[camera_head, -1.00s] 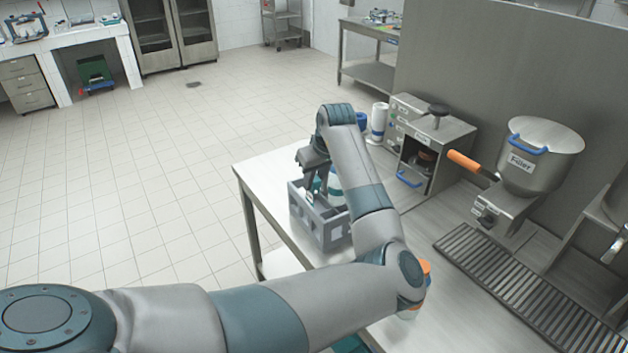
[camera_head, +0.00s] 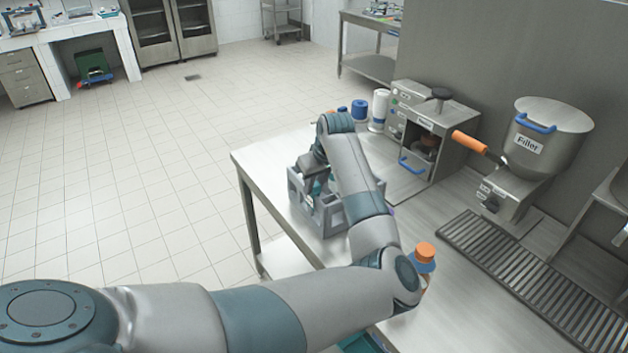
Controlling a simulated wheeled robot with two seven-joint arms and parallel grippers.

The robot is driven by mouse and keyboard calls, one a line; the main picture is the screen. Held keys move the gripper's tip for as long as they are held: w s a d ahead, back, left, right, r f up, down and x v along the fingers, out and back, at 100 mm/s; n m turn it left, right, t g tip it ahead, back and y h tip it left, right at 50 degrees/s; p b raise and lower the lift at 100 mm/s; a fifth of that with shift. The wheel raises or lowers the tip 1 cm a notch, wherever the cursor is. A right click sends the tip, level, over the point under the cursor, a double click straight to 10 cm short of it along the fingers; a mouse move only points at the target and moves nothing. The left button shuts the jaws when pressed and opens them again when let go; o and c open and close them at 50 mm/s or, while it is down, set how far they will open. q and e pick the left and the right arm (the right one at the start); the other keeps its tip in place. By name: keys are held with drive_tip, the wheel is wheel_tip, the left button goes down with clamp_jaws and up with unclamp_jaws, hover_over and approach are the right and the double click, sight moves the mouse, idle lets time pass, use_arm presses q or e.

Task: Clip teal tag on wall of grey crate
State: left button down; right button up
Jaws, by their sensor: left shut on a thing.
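The grey crate (camera_head: 331,222) stands on the steel table near its left edge. It has cut-outs in its walls, and its far right part is hidden behind my left arm. My left gripper (camera_head: 314,186) is over the crate's left part, pointing down with its tips close to the rim. It is shut on a small teal piece that looks like the teal tag (camera_head: 318,187), mostly hidden by the fingers. I cannot tell whether the tag touches the crate wall. My right gripper is not in view.
A steel machine with a blue handle (camera_head: 413,167) stands behind and right of the crate. The filler (camera_head: 540,145) and a slotted drain grate (camera_head: 535,280) are at the right. An orange-topped item (camera_head: 425,252) stands close to my left elbow. Blue and white rolls (camera_head: 379,110) stand at the back.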

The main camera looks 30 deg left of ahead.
use_arm(q)
drive_tip(key=shift+f, duration=0.45)
idle(0.4)
drive_tip(key=shift+f, duration=0.3)
drive_tip(key=c, duration=1.5)
unclamp_jaws()
